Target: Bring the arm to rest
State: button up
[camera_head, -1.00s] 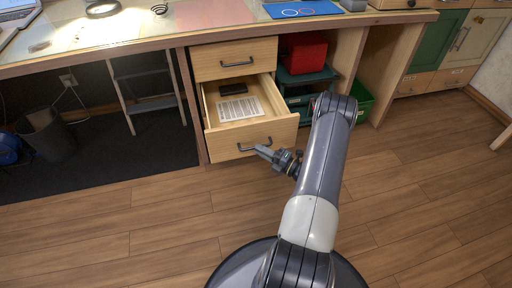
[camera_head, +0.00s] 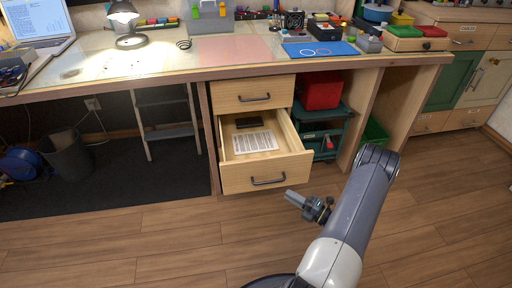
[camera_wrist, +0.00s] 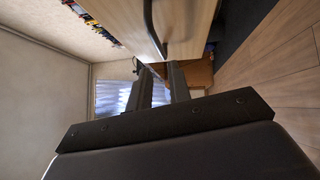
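My arm (camera_head: 357,210) reaches up from the bottom of the head view, bent at the elbow. My gripper (camera_head: 290,195) is below and right of the open drawer's handle (camera_head: 268,181), apart from it, with nothing held. In the wrist view, my gripper's two dark fingers (camera_wrist: 160,85) stand apart with a gap between them. The drawer handle also shows in the wrist view (camera_wrist: 152,30) as a dark bar beyond the fingers. The lower drawer (camera_head: 240,180) stands pulled out, holding a printed sheet (camera_head: 255,141) and a dark flat item (camera_head: 248,123).
The workbench (camera_head: 100,80) runs across above, with a lamp (camera_head: 128,25), laptop (camera_head: 38,25) and blue mat (camera_head: 320,50) on it. A closed upper drawer (camera_head: 252,92) is above the open one. A red box (camera_head: 320,90) sits in the shelf at right. Wood floor (camera_head: 150,240) is clear in front.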

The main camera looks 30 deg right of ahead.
aim_at(268, 182)
jog(key=b+x, duration=0.2)
jog(key=x, duration=0.8)
jog(key=shift+w+a, duration=0.25)
jog(key=shift+w+d, duration=0.15)
jog(key=shift+w, duration=0.1)
